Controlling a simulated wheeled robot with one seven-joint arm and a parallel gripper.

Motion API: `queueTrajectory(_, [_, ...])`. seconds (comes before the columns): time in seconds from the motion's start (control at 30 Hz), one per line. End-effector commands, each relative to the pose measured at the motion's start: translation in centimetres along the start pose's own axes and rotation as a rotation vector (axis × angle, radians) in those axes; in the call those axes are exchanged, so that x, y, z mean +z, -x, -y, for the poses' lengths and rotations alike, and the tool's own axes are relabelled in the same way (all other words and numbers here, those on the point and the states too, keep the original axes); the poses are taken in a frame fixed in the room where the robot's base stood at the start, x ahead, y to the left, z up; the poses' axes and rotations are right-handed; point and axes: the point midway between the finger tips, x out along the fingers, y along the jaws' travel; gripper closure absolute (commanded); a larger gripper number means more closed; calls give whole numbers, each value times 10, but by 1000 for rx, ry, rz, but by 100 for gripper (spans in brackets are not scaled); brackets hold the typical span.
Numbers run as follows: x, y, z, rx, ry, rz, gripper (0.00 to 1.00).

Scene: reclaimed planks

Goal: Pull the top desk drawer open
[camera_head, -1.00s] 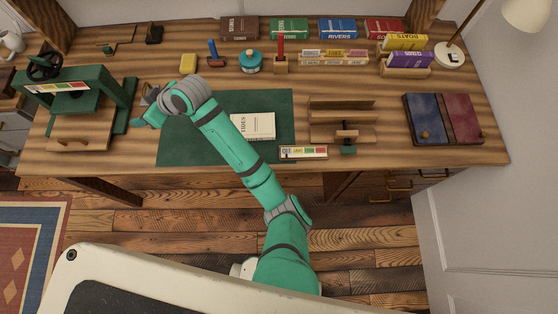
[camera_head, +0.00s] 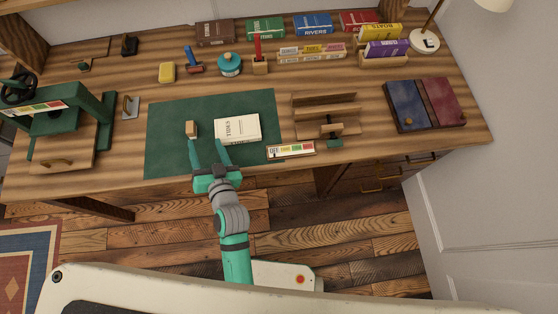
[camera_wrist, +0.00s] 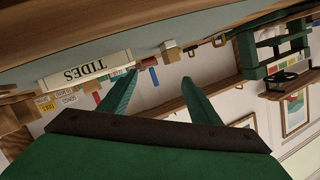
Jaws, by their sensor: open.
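The desk (camera_head: 300,175) has a bank of drawers (camera_head: 390,176) under its right end, seen steeply from above in the head view. Brass handles (camera_head: 372,190) show on the fronts; the top drawer's own front is mostly tucked under the desk edge, and no drawer looks clearly pulled out. My gripper (camera_head: 207,147) is open at the desk's front edge, left of the drawers, with its fingers pointing toward the green mat. In the wrist view my gripper (camera_wrist: 158,78) has nothing between its fingers. The drawers cannot be made out there.
A cream TIDES book (camera_head: 237,128) lies on the green mat (camera_head: 165,150), by a small wooden block (camera_head: 191,129). A green press (camera_head: 62,120) stands left, a wooden rack (camera_head: 325,112) right of the mat. A white wall (camera_head: 465,200) closes the drawers' right side.

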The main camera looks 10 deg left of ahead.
Motion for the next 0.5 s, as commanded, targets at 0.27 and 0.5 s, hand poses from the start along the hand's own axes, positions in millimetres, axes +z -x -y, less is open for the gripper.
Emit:
queueTrajectory(0.27, [16,99,-70,242,24,-76,43])
queueTrajectory(0.5, [12,201,-109,412,136,-120,43])
